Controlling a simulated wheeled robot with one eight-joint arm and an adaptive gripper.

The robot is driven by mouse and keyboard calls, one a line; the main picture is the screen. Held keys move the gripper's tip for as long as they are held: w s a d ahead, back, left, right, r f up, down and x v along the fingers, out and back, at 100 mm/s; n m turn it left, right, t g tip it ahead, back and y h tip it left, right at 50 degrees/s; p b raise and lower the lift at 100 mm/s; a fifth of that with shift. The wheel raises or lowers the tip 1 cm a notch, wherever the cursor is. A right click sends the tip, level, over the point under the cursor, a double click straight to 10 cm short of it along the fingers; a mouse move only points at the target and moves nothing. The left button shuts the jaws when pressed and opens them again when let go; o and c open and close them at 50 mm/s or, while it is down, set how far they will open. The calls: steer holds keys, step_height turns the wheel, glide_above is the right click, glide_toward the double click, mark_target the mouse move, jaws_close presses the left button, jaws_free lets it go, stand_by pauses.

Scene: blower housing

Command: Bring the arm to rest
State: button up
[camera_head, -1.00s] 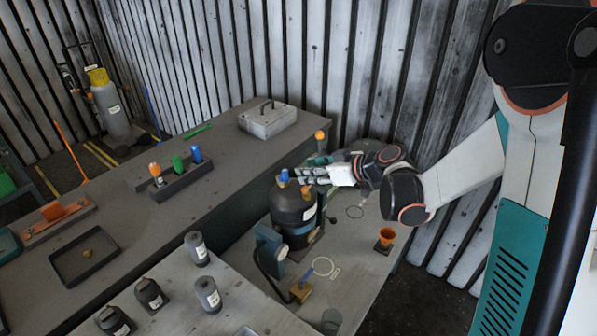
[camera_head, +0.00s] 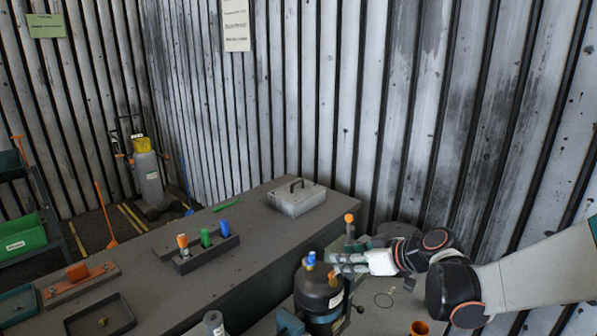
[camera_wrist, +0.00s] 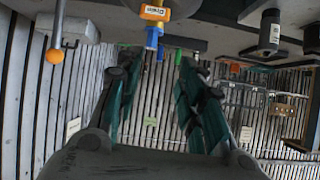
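My gripper (camera_head: 350,264) is in the head view just right of the top of a black rounded housing (camera_head: 318,291). A small blue piece (camera_head: 310,258) sits on top of the housing, with an orange piece (camera_head: 332,277) beside it. In the wrist view my two dark teal fingers stand apart with nothing between them; the gripper (camera_wrist: 157,63) is open. Beyond the fingertips are the blue piece (camera_wrist: 152,39) and the orange piece (camera_wrist: 153,13). In the head view the fingertips look very close to the blue piece; I cannot tell whether they touch.
An orange-topped post (camera_head: 349,219) stands behind my gripper. An orange cup (camera_head: 419,328) is at the front right. A grey case (camera_head: 296,198), a rack with coloured pieces (camera_head: 207,253) and a dark tray (camera_head: 100,316) lie on the long bench. A corrugated wall rises close behind.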

steer(key=s+d+m+h+b, duration=0.1)
steer(key=s+m+h, duration=0.3)
steer(key=s, duration=0.9)
steer(key=s+d+r+m+g+h+b, duration=0.1)
steer(key=s+d+m+h, duration=0.3)
steer(key=s, duration=0.8)
steer(key=shift+s+b, duration=0.35)
steer(key=shift+b, duration=0.3)
steer(key=shift+d, duration=0.1)
